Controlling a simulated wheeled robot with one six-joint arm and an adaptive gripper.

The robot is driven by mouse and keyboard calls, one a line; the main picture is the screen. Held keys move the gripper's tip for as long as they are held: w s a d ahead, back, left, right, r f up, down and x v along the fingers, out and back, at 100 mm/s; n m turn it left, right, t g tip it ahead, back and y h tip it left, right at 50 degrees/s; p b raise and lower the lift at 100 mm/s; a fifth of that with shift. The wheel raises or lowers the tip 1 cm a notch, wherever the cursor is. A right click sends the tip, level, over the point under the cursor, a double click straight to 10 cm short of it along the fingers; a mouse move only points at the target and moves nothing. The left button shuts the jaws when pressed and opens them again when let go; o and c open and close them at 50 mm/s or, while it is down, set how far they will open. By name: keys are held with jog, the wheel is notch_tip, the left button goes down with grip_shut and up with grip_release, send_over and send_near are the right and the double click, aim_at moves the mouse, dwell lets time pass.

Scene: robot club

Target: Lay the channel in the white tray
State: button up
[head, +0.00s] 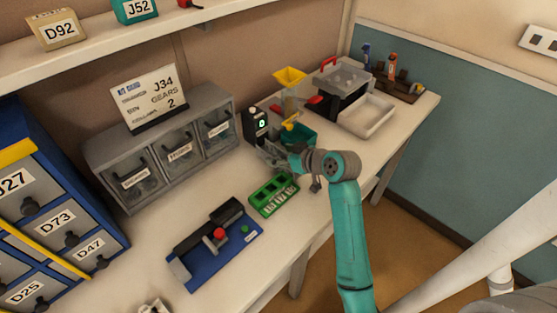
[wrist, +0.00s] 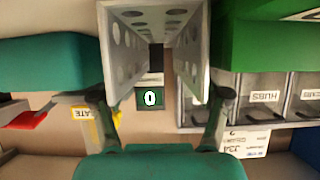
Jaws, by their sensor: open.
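The channel (wrist: 125,45) is a grey metal U-shaped piece with round holes in its walls; it fills the upper middle of the wrist view. In the head view it is partly hidden beside my gripper (head: 281,160). In the wrist view my gripper (wrist: 163,98) is open, its two dark fingers apart near the channel's near end; I cannot tell whether they touch it. The white tray (head: 392,122) stands at the back right of the bench in the head view, away from my gripper, and its visible inside looks empty.
A black device with a lit 0 display (head: 256,125), a teal bin (head: 304,134) and a yellow funnel (head: 290,77) crowd my gripper. A green compartment tray (head: 274,194) lies in front. A toolbox (head: 343,92) stands beside the white tray; a grey drawer unit (head: 160,150) is left.

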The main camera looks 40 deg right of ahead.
grip_shut()
dwell(0.3)
jog(key=shift+s+r, duration=0.2)
jog(key=shift+r, duration=0.25)
notch_tip(320, 180, up, 6)
jog(key=r, duration=0.1)
jog(key=s, duration=1.9)
jog(key=shift+s+d+f, duration=0.3)
jog(key=shift+d+f, duration=0.05)
jog(key=shift+f, duration=0.1)
jog(key=shift+s, duration=0.1)
